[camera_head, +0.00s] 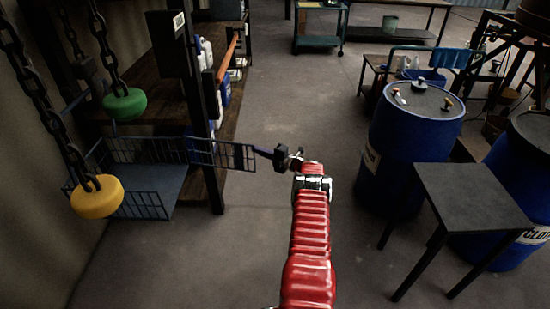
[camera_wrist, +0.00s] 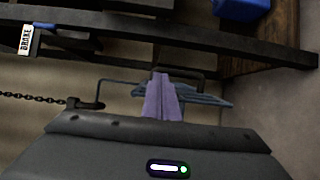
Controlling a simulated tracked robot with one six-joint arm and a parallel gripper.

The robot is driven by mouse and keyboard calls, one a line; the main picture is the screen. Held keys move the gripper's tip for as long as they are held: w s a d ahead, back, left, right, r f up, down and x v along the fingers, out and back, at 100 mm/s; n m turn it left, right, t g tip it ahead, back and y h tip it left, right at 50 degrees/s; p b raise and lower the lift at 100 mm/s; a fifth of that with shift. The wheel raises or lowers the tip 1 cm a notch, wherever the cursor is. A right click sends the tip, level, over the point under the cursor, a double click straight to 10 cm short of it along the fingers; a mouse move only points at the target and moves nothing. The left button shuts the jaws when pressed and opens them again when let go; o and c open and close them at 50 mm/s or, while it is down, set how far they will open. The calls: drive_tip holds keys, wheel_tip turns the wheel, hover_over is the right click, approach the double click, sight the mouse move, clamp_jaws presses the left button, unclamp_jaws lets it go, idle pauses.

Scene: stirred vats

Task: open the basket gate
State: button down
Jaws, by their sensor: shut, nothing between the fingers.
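The wire basket (camera_head: 150,190) hangs at the left beside the shelf, with a dark flat floor and blue-grey mesh sides. A mesh panel that looks like its gate (camera_head: 222,153) stands out to the right from the basket, past the shelf post. My gripper (camera_head: 262,152) points left at the panel's right end, its fingers shut and empty. In the wrist view the purple fingers (camera_wrist: 162,85) lie in front of blue-grey slats (camera_wrist: 205,98) and beside a thin dark bar. I cannot tell whether they touch. The gate's hinge and latch are not clear.
A yellow weight (camera_head: 97,197) and a green weight (camera_head: 125,104) hang on chains at the left. The dark shelf post (camera_head: 216,190) stands behind the panel. Blue barrels (camera_head: 410,140) and a small dark table (camera_head: 472,195) stand right. The floor between is clear. A BRAKE label (camera_wrist: 26,40) shows in the wrist view.

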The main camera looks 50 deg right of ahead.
drive_tip(key=s+d, duration=0.2)
drive_tip(key=s, duration=0.6)
drive_tip(key=shift+s, duration=0.35)
